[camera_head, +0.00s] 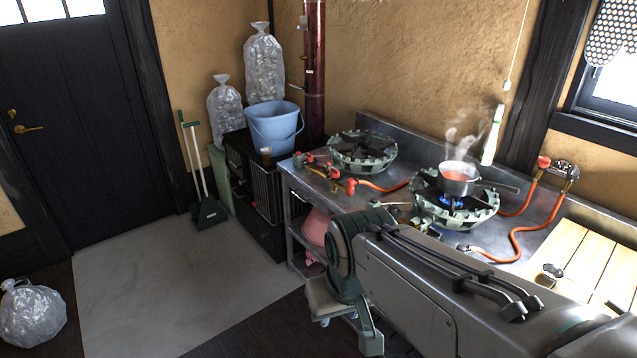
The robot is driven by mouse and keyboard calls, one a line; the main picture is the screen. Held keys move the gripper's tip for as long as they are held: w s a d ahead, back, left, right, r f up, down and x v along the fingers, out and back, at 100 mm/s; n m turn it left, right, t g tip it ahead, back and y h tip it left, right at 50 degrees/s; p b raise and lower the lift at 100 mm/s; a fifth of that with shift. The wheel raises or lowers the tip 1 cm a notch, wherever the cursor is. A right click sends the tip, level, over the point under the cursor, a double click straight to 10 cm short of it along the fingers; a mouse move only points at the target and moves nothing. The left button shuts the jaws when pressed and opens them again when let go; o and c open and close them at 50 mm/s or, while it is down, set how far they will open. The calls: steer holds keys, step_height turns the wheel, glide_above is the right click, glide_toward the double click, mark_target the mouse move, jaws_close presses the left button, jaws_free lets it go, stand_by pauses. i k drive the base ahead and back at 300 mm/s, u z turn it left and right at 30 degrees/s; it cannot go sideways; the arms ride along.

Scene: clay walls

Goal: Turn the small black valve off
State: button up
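A gas tap cluster (330,174) with red knobs and small dark and brass parts sits at the left front of the steel counter.
The front burner (453,207) has a blue flame under a steaming pot (457,180). The back burner (362,152) is bare. A wooden board (570,246) lies at right. A blue bucket (273,127) stands left of the counter. The grey floor (170,280) is clear.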

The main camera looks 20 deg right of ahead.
mark_target(393, 208)
steer(key=u, duration=0.15)
steer(key=i, duration=0.95)
steer(key=z, duration=0.7)
steer(key=i, duration=0.7)
steer(key=z, duration=0.6)
